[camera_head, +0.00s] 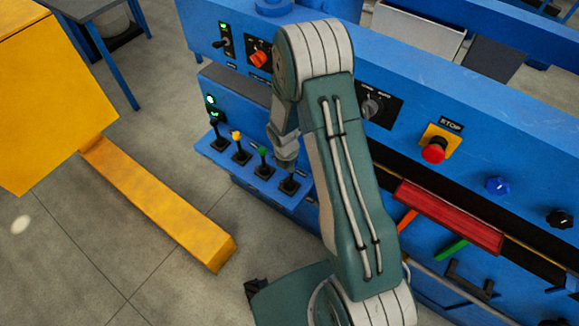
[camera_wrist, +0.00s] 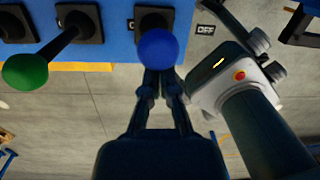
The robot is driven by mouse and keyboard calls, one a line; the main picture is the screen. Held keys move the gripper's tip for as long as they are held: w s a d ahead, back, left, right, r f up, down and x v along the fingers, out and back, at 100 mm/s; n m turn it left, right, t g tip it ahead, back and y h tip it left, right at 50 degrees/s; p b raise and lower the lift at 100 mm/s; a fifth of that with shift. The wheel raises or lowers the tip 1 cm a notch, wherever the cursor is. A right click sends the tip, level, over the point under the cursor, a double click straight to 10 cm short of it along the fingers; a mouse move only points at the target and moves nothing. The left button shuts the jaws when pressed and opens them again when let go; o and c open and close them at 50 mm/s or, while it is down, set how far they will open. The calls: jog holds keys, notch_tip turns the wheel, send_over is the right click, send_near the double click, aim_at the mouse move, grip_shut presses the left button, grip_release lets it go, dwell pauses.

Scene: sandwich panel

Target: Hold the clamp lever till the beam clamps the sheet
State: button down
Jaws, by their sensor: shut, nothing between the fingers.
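A row of levers stands on a blue ledge (camera_head: 225,160) of the machine. In the wrist view, a blue-knobbed lever (camera_wrist: 158,48) is right at the fingertips of my gripper (camera_wrist: 160,78), and its knob hides the tips. I cannot tell whether they touch. My gripper is shut with nothing between its fingers. In the head view it points down (camera_head: 286,160) over the rightmost lever. A green-knobbed lever (camera_wrist: 25,72) is to the left; it also shows in the head view (camera_head: 262,153).
A yellow-knobbed lever (camera_head: 236,136) and a dark lever (camera_head: 214,124) stand farther left. A red stop button (camera_head: 434,151) and dark knobs are on the blue panel. A yellow foot (camera_head: 165,205) lies on the floor at left, with bare floor between it and the machine.

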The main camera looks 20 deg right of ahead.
jog(key=shift+a, duration=0.1)
jog(key=shift+s+a+f, duration=0.15)
jog(key=shift+s+a, duration=0.3)
jog(key=shift+a, duration=0.1)
dwell(0.3)
